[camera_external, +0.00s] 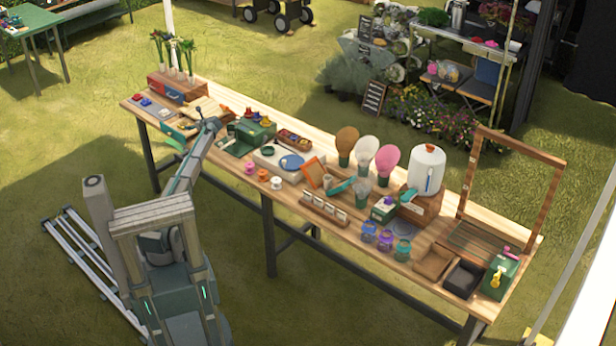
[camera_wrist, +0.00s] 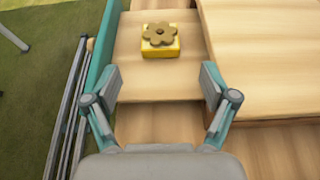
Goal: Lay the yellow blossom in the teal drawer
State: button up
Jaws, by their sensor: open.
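The yellow blossom (camera_wrist: 160,40) is a small yellow block with a brown flower shape on top. It lies flat on pale wood between a teal panel on its left and a higher wooden block on its right. The teal panel (camera_wrist: 97,66) looks like the front of the teal drawer, which stands pulled out in the external view (camera_external: 174,143). My gripper (camera_wrist: 160,82) is open and empty, its fingers apart, with the blossom beyond the fingertips and not between them. In the external view my gripper (camera_external: 209,125) hovers at the drawer unit; the blossom cannot be made out there.
A green box (camera_external: 248,138) stands just right of my gripper. A wooden box with flower vases (camera_external: 180,86) is behind to the left. A tray with small coloured pieces (camera_external: 152,107) lies at the left end. Paddles, jars and trays crowd the table further right.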

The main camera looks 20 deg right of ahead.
jog(key=shift+v, duration=1.55)
jog(key=shift+w, duration=0.1)
